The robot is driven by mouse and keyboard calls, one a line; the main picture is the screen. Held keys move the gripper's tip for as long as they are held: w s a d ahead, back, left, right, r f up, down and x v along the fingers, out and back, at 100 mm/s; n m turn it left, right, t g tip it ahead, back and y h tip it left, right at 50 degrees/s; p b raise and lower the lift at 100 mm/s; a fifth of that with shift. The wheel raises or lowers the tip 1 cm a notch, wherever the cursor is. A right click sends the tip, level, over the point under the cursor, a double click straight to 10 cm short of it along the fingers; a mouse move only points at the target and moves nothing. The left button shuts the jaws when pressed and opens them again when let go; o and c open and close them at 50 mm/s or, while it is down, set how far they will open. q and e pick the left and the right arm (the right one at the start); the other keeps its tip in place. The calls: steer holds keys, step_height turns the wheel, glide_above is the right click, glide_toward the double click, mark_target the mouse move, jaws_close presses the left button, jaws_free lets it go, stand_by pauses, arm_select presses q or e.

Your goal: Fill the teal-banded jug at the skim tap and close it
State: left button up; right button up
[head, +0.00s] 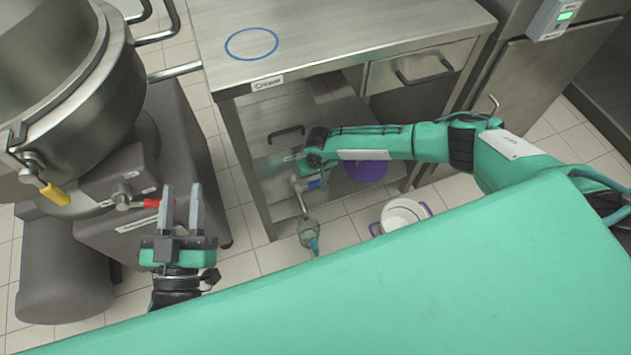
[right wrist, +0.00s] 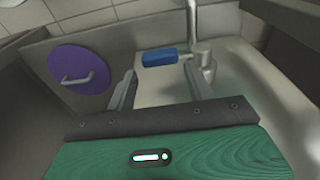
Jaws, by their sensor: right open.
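A clear jug (head: 309,233) with a teal part stands low by the table's left front, around below the spout of a tap (head: 303,205) in the head view. I cannot tell whether there is liquid in it. The tap has a blue handle (head: 318,183), which also shows in the right wrist view (right wrist: 160,57). My right gripper (right wrist: 160,80) is open, with the blue handle just beyond and between its fingertips, apparently not gripped. My left gripper (head: 182,195) is open and empty beside the big vat.
The steel vat (head: 90,110) has a yellow-handled tap (head: 55,193) and a red-handled tap (head: 152,203). A steel table (head: 340,40) carries a blue ring (head: 252,43). A white bucket (head: 405,212) and a purple disc (head: 368,170) are to the right of the jug.

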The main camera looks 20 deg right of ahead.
mark_target(315, 181)
steer(key=f, duration=0.2)
steer(key=f+b, duration=0.1)
steer(key=shift+w+f, duration=0.2)
steer(key=shift+f, duration=0.2)
arm_select(q)
step_height(315, 181, up, 7)
steer(key=s+a+t, duration=0.1)
steer(key=a+t, duration=0.1)
steer(key=t, duration=0.3)
steer(key=shift+a+r, duration=0.15)
steer(key=shift+a, duration=0.05)
arm_select(e)
steer(key=shift+f, duration=0.25)
steer(key=c, duration=0.6)
steer(key=shift+r, duration=0.1)
steer(key=shift+c, duration=0.2)
